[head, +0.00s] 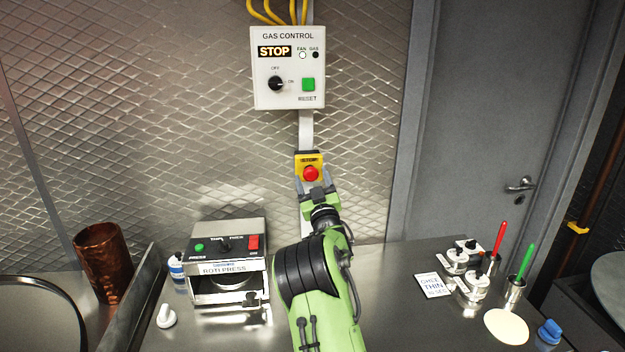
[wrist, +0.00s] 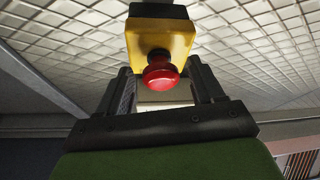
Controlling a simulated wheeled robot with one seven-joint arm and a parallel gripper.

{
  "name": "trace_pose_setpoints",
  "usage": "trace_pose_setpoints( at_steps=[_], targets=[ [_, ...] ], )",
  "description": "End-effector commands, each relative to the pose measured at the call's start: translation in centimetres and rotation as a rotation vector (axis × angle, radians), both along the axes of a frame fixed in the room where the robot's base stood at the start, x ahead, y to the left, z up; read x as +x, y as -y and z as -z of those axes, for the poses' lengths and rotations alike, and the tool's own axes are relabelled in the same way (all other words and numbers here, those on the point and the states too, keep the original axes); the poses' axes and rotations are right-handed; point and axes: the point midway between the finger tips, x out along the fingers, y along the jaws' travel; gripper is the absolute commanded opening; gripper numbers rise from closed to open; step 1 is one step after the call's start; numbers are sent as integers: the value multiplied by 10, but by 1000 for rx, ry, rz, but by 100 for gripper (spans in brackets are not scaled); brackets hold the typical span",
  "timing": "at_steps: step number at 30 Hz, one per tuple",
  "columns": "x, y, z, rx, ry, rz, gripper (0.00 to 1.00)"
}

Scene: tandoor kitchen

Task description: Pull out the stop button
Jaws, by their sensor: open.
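The stop button is a red mushroom button (head: 310,173) on a yellow box (head: 300,161) fixed to the wall below the gas control panel. In the wrist view the red button (wrist: 160,73) sticks out from the yellow box (wrist: 160,40), just above and between the fingers as pictured. My gripper (head: 314,183) is open, its two fingers at either side of the lower part of the button in the head view. The wrist view shows my gripper (wrist: 160,88) with a gap between the fingers and nothing held. I cannot tell whether the fingers touch the button.
The gas control panel (head: 288,95), with a STOP label and green reset button, hangs above. A roti press (head: 228,240) stands left on the steel counter (head: 390,310). A copper cup (head: 103,262) is far left.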

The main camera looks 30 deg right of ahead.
Motion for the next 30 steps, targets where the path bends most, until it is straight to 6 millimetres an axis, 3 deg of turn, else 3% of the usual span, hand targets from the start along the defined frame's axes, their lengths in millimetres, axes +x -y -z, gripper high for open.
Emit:
trace_pose_setpoints(
  at_steps=[8, 21, 30],
  targets=[
    [2, 1, 0, 1, 0, 1, 67],
    [2, 1, 0, 0, -1, 0, 0],
    [-5, -4, 3, -1, 0, -1, 0]
  ],
)
